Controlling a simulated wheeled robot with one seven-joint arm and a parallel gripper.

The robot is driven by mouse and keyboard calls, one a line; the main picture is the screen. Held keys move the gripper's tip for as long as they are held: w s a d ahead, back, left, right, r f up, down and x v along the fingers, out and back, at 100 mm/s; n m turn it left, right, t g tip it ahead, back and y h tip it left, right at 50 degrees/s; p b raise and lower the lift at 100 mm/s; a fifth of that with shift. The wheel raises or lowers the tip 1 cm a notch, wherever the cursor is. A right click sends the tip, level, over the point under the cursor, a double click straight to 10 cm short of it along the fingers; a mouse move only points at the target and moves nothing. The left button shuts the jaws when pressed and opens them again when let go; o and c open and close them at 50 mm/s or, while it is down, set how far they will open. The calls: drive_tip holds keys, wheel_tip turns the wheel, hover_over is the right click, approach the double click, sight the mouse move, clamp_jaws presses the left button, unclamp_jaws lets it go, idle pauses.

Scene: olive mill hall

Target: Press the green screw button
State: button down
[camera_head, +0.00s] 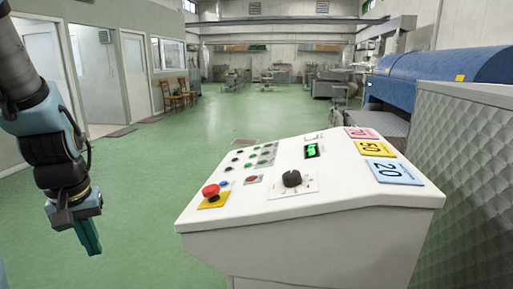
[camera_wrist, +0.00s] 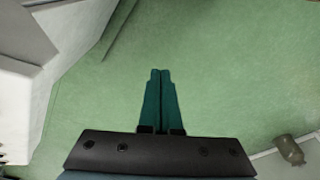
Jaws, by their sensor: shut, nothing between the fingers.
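The control panel (camera_head: 330,195) is a white sloped console in the head view. Rows of small buttons (camera_head: 255,155) sit on its upper left, some of them green; labels are too small to read, so I cannot tell which is the green screw button. My gripper (camera_head: 93,250) hangs to the left of the console in the head view, apart from it and pointing down. In the wrist view my gripper (camera_wrist: 160,72) shows two teal fingers pressed together over the green floor, with nothing between them.
A patterned metal cabinet (camera_head: 465,180) stands to the right. Open green floor (camera_head: 140,220) lies to the left.

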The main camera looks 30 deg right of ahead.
idle(0.8)
drive_tip(key=w+d+r+m+t, duration=0.15)
drive_tip(key=w+d+r, duration=0.25)
drive_tip(key=w+d, duration=0.65)
drive_tip(key=w+d+r+m+t, duration=0.15)
drive_tip(key=w+d+r, duration=0.25)
drive_tip(key=w+d, duration=0.65)
wheel_tip(320, 180, up, 9)
drive_tip(key=m+t+h, duration=0.2)
drive_tip(key=m+t, duration=0.1)
drive_tip(key=m, duration=0.1)
hover_over(257, 147)
drive_tip(key=w+a, duration=0.2)
drive_tip(key=a, duration=0.1)
drive_tip(key=shift+s+f, duration=0.1)
drive_tip(key=shift+f, duration=0.05)
drive_tip(key=shift+f, duration=0.1)
drive_tip(key=shift+s+d+f+b, duration=0.3)
drive_tip(key=shift+f+b, duration=0.6)
drive_tip(key=shift+f, duration=0.5)
drive_tip(key=shift+s+d+f+b, duration=0.2)
drive_tip(key=shift+d+f+b, duration=0.15)
drive_tip(key=shift+f+b, duration=0.8)
drive_tip(key=shift+s+d+f+b, duration=0.3)
drive_tip(key=shift+f+b, duration=0.35)
drive_tip(key=shift+f, duration=0.95)
drive_tip(key=shift+f, duration=0.2)
